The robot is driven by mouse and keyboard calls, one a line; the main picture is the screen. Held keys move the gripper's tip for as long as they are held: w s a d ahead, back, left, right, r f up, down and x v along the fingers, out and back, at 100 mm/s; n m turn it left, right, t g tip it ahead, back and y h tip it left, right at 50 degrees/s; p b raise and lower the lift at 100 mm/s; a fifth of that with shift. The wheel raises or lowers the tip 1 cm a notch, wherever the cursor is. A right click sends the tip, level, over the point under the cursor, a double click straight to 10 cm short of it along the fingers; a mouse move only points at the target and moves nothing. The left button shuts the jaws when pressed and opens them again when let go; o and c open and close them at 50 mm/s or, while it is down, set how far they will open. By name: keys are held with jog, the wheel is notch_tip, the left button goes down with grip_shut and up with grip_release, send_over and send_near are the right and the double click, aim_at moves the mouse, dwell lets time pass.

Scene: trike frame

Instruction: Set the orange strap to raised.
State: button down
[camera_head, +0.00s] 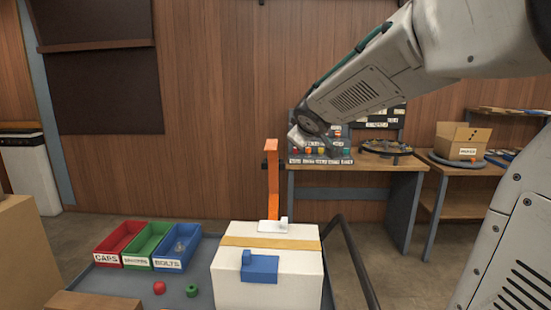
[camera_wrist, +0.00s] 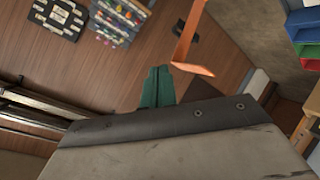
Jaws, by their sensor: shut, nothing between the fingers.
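The orange strap (camera_head: 272,185) stands upright above a white box (camera_head: 268,285), rising from a small white bracket (camera_head: 273,226) on its top. Its upper end bends over to the left. In the wrist view the strap (camera_wrist: 188,40) shows as a long piece with a bent end, close to my gripper. My gripper (camera_wrist: 157,88) shows there as teal fingers, shut and empty, to the left of the strap's bent end. A gap appears between them in that view. My fingers cannot be made out in the head view.
A tan band and a blue block (camera_head: 260,269) are on the white box. Red, green and blue bins (camera_head: 168,264) stand to its left, with small red and green parts in front. A dark rail (camera_head: 350,260) runs to the right. A workbench (camera_head: 355,183) stands behind.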

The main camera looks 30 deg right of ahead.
aim_at(281, 161)
jog(key=w+d+f+n+t+y, duration=0.1)
jog(key=w+d+n+t+y, duration=0.2)
jog(key=w, duration=0.4)
jog(key=w+d+f+n+y, duration=0.1)
jog(key=w+d+n+y, duration=0.1)
jog(key=w+d+n, duration=0.3)
notch_tip(281, 161, down, 7)
jog(key=w+d+n+g+y, duration=0.2)
jog(key=w+n+y, duration=0.1)
jog(key=n+y, duration=0.15)
jog(key=x, duration=0.9)
jog(key=shift+a+y, duration=0.35)
jog(key=shift+a, duration=0.05)
jog(key=shift+w+f, duration=0.1)
jog(key=shift+w, duration=0.05)
jog(key=shift+w+d+f, duration=0.2)
jog(key=shift+w+d, duration=0.1)
jog(key=shift+w, duration=0.15)
jog(key=shift+w+d+f, duration=0.2)
jog(key=shift+w+d, duration=0.1)
jog(key=shift+w, duration=0.1)
jog(key=shift+r, duration=0.1)
jog(key=shift+s, duration=0.1)
